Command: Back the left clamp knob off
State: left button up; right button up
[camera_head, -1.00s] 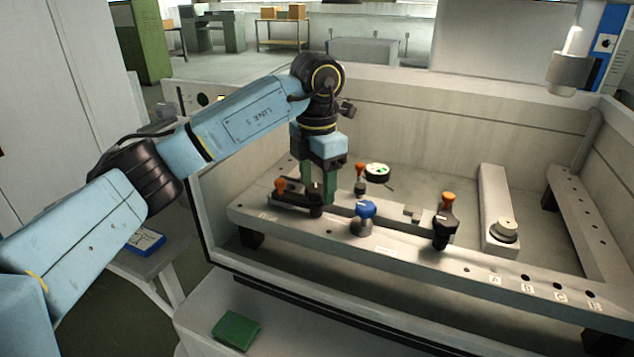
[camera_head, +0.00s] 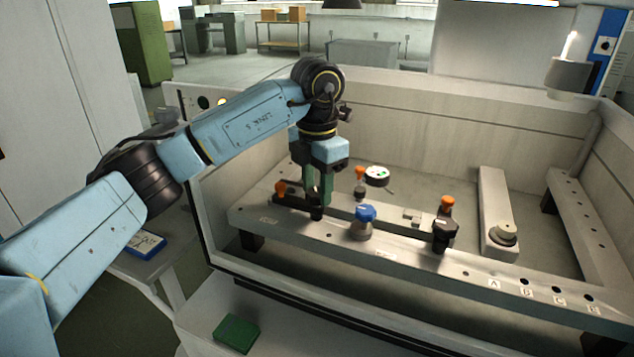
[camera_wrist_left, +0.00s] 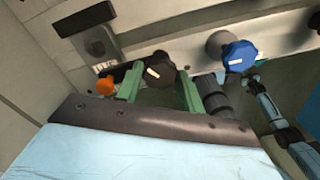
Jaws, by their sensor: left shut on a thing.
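The left clamp knob (camera_wrist_left: 160,70) is black with a pale mark, and my left gripper's green fingers stand on both sides of it in the left wrist view. In the head view my left gripper (camera_head: 317,205) points down at the left end of the rail and is shut on the knob (camera_head: 316,212), which the fingers partly hide. An orange-topped part (camera_head: 281,188) stands just left of it; it also shows in the left wrist view (camera_wrist_left: 105,85).
A blue knob (camera_head: 365,213) stands close to the right on the grey rail (camera_head: 400,256). A black clamp with an orange top (camera_head: 445,225) stands further right. A round dial (camera_head: 377,174) lies behind. The tank's front wall (camera_head: 300,278) runs along the near side.

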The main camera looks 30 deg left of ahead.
pick_arm(q)
jog(key=shift+r+n+p, duration=0.1)
jog(key=shift+n+p, duration=0.35)
jog(key=shift+n, duration=0.25)
jog(key=n+p, duration=0.1)
jog(key=n, duration=0.1)
jog(key=shift+n, duration=0.3)
jog(key=n+p, duration=0.2)
jog(key=n, duration=0.2)
jog(key=shift+a+n, duration=0.1)
jog(key=shift+n, duration=0.2)
jog(key=shift+n+p, duration=0.4)
jog(key=shift+n, duration=0.1)
pick_arm(e)
jog(key=a+r, duration=0.4)
jog(key=r, duration=0.1)
jog(key=shift+s+a+y, duration=0.2)
jog(key=shift+a+y, duration=0.05)
jog(key=shift+y, duration=0.05)
pick_arm(q)
jog(key=shift+n, duration=0.3)
pick_arm(e)
jog(key=shift+d, duration=0.3)
pick_arm(q)
jog(key=o, duration=1)
